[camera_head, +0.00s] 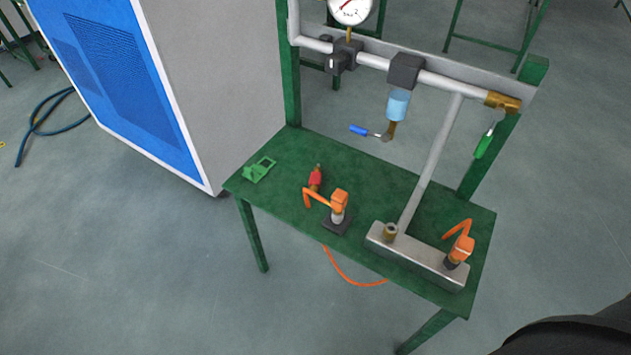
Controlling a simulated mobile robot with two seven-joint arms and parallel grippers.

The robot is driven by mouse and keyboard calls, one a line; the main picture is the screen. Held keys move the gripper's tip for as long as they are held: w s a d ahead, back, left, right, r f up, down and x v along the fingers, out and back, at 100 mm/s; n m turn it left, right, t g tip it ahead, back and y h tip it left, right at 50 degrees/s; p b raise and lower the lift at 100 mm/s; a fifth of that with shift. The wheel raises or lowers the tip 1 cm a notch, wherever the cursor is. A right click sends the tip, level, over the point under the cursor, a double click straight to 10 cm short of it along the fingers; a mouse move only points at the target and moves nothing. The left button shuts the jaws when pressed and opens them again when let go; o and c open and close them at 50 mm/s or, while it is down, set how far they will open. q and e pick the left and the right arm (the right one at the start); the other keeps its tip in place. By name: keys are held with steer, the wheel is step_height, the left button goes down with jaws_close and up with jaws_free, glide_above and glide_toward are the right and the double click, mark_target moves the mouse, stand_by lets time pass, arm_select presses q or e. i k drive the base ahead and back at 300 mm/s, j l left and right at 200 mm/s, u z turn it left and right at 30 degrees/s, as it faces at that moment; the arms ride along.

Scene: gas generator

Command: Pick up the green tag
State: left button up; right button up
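A small flat green piece (258,170), which looks like the green tag, lies at the left end of the green table (375,175). It has an opening in it, and its colour is close to that of the table top. Nothing touches it from above. Neither of my grippers shows in the head view.
Orange-handled valves (338,203) (461,250) and a red fitting (315,178) stand on the table. Above it run a pipe (440,82) with a gauge (350,9) and a hanging green handle (484,145). A blue-and-grey cabinet (215,80) stands left. The front floor is mostly clear.

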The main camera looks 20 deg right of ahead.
mark_target(258, 172)
steer(key=i+j+z, duration=0.15)
steer(key=z, duration=0.35)
steer(key=i+j+z, duration=0.15)
steer(key=z, duration=0.35)
steer(key=j+z, duration=0.35)
steer(key=z, duration=0.15)
